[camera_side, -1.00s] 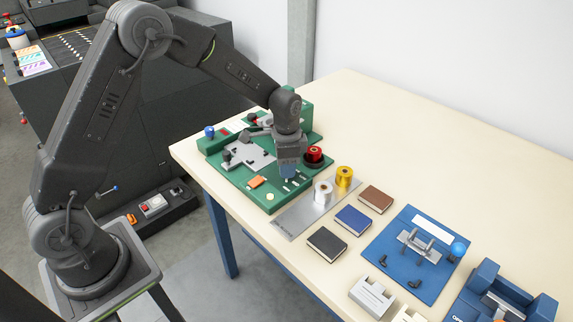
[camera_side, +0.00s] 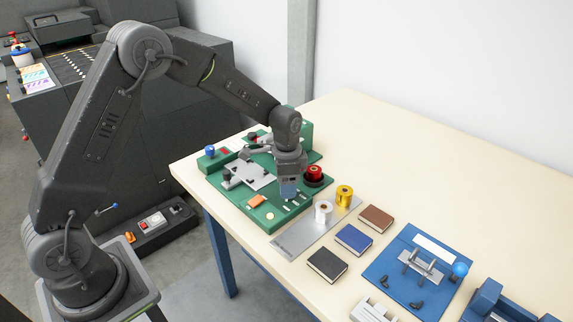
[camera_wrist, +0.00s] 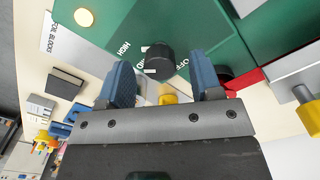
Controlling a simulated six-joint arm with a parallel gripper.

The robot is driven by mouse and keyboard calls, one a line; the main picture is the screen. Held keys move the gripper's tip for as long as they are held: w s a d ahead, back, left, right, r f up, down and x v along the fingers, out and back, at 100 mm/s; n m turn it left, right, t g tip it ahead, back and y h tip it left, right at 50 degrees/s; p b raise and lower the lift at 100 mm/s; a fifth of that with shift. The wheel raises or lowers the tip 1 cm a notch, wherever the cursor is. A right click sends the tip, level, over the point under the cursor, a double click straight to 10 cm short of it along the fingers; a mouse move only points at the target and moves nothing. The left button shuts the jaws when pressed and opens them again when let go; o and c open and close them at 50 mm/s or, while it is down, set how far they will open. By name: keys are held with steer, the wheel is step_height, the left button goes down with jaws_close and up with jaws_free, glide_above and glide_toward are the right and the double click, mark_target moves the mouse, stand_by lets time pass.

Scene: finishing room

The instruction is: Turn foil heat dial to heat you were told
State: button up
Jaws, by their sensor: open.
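The foil heat dial is a black round knob (camera_wrist: 160,58) on the green foil machine (camera_wrist: 205,25) in the wrist view. White lettering beside it reads HIGH and OFF, with a word between them partly hidden. A white mark shows near the knob's lower left edge; I cannot tell which setting it marks. My gripper (camera_wrist: 160,65) is open, its blue fingers on either side of the knob, with gaps visible. In the side view my gripper (camera_side: 288,188) is low over the front of the green machine (camera_side: 262,214) and hides the dial.
A red foil roll (camera_side: 314,173) stands close to the right of my gripper. White (camera_side: 323,211) and gold (camera_side: 344,195) rolls stand on a grey plate (camera_side: 290,240). Three books, including a black one (camera_side: 327,264), and a blue fixture (camera_side: 400,280) lie further right. The table's back right is clear.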

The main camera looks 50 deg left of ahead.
step_height(320, 180, up, 13)
stand_by(0.3)
steer(key=shift+a, duration=0.1)
steer(key=s+d+r+n+t, duration=0.1)
steer(key=s+r+n+t, duration=0.1)
steer(key=s+r, duration=0.4)
steer(key=s+r+n+t, duration=0.1)
steer(key=s+r+n, duration=0.15)
steer(key=s, duration=0.55)
steer(key=s+f+n+t, duration=0.1)
steer(key=s+n+t, duration=0.1)
steer(key=s, duration=1)
steer(key=shift+d+n+t, duration=0.3)
steer(key=shift+n+t, duration=0.1)
steer(key=shift+n, duration=0.05)
